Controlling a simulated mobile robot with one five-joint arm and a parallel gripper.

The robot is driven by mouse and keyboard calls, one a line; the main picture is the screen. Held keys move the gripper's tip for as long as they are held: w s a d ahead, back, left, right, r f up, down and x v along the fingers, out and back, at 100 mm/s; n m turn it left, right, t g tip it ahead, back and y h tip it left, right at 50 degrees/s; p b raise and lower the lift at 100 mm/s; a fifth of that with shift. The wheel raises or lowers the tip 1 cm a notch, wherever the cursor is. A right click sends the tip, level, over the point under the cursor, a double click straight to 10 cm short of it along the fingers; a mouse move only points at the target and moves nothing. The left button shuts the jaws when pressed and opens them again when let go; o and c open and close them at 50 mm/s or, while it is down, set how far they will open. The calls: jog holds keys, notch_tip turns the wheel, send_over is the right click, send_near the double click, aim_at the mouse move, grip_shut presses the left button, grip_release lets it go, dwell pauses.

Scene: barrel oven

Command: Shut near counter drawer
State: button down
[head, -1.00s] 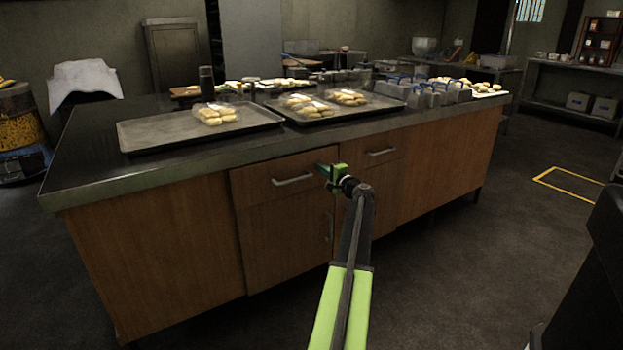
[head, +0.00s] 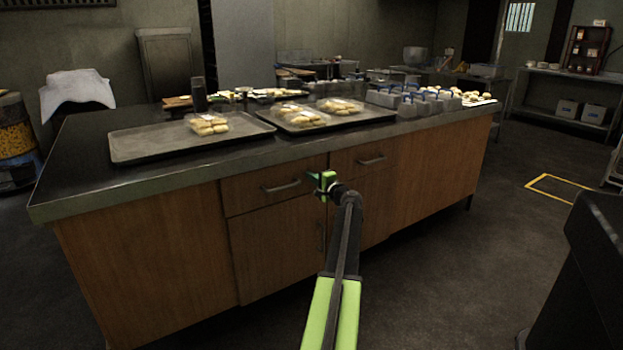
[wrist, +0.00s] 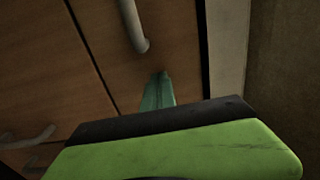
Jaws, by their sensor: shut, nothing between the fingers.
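The counter's wooden front has a left drawer (head: 245,192) with a bar handle (head: 281,187) and a right drawer (head: 350,160) with its own handle. Both drawer fronts look flush or nearly flush with the counter; a small gap cannot be ruled out. My gripper (head: 319,180) is shut and empty at the right end of the left drawer, close to the seam between the drawers. In the wrist view its green fingertips (wrist: 158,90) are against or just in front of the wooden drawer front, beside the end of a handle (wrist: 133,24).
The dark countertop (head: 80,160) overhangs just above my gripper. It bears a left tray (head: 150,147), a right tray (head: 350,116) and grey containers (head: 405,105). A cupboard door (head: 275,250) is below the left drawer. The floor (head: 470,270) at right is open.

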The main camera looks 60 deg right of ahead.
jog(key=v, duration=1.3)
jog(key=shift+s+a, duration=0.15)
jog(key=shift+s, duration=0.05)
